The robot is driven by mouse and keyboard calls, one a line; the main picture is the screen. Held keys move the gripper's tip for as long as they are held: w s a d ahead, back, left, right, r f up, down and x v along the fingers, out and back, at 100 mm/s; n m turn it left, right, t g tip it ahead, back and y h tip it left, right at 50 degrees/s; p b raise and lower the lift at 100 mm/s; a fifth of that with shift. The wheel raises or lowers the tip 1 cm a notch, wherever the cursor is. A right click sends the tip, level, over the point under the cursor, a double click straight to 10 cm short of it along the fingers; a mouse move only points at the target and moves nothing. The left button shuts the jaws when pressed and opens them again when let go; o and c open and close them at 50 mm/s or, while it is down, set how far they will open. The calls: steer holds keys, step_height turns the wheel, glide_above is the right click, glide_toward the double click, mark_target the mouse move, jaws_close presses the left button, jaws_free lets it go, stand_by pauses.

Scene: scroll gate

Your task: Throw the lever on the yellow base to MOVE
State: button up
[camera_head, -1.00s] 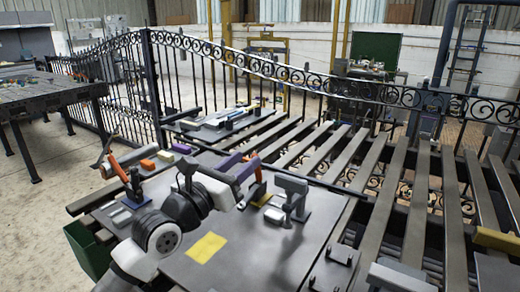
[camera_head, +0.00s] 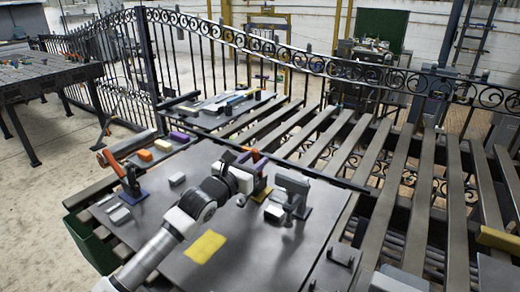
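The lever on the yellow base (camera_head: 262,194) stands near the middle of the grey tabletop, with an orange handle (camera_head: 250,154) at its top. My gripper (camera_head: 235,161) is right beside this lever, on its left side in the picture. The dark fingers overlap the handle area, and I cannot tell whether they touch it or are open or shut. Any MOVE marking is too small to read.
Another orange-handled lever (camera_head: 127,178) on a blue base stands at left. A grey lever device (camera_head: 292,192) stands close at right.

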mark_target(254, 160)
steer(key=shift+p+x, duration=0.4)
steer(key=shift+x, duration=1.4)
jaws_close()
